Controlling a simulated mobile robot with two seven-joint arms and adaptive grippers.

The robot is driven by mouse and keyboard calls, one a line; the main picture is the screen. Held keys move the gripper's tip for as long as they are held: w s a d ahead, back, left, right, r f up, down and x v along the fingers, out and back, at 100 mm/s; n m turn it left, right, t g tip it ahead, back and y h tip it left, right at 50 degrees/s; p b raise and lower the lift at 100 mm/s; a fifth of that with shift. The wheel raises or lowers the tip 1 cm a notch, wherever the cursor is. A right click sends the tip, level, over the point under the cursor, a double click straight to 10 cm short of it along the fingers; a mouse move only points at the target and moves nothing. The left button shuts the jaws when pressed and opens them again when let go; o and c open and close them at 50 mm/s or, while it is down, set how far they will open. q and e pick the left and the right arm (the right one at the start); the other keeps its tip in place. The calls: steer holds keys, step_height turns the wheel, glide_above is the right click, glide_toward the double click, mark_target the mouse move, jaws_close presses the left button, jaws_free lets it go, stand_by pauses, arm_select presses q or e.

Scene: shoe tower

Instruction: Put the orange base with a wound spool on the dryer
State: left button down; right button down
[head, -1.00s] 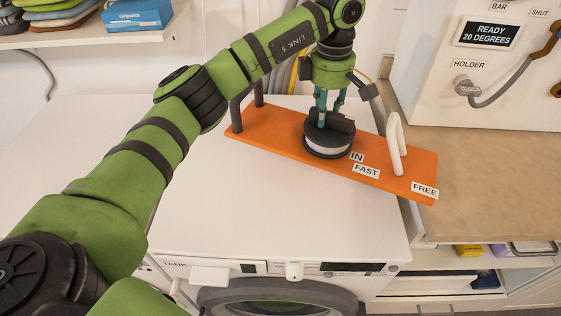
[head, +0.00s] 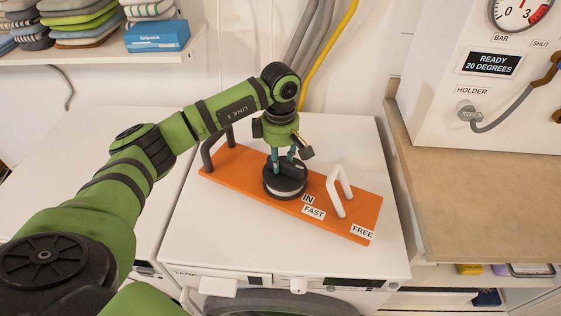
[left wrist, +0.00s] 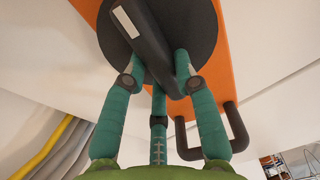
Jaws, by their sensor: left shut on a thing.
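The orange base (head: 235,165) is a long board with a dark handle (head: 208,160) at its left end and a white handle (head: 342,190) near its right end. It bears the labels IN, FAST and FREE. The spool (head: 283,191), dark with a pale band, sits upright on it. The base is over the white top of the dryer (head: 240,240), within its edges; I cannot tell whether it touches. My left gripper (head: 283,162) comes from above and is shut on the spool's dark grip bar (left wrist: 150,40). My right gripper is not in view.
A tan counter (head: 460,195) with a white machine (head: 480,110) stands right of the dryer. A shelf (head: 90,57) with folded cloths and a blue box (head: 157,36) is at upper left. Grey and yellow hoses (head: 330,45) run behind. Another white top (head: 85,150) lies left.

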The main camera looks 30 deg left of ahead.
arm_select(q)
steer(key=shift+w+f+p, duration=0.1)
steer(key=shift+f+p, duration=0.2)
steer(key=shift+f, duration=0.85)
steer(key=c, duration=1)
jaws_free()
steer(key=shift+f, duration=0.1)
steer(key=shift+o, duration=0.2)
step_height(320, 180, up, 11)
steer(key=b, duration=0.3)
steer(key=shift+b, duration=0.4)
steer(key=shift+r, duration=0.6)
steer(key=shift+s+f, duration=0.1)
steer(key=shift+s, duration=0.1)
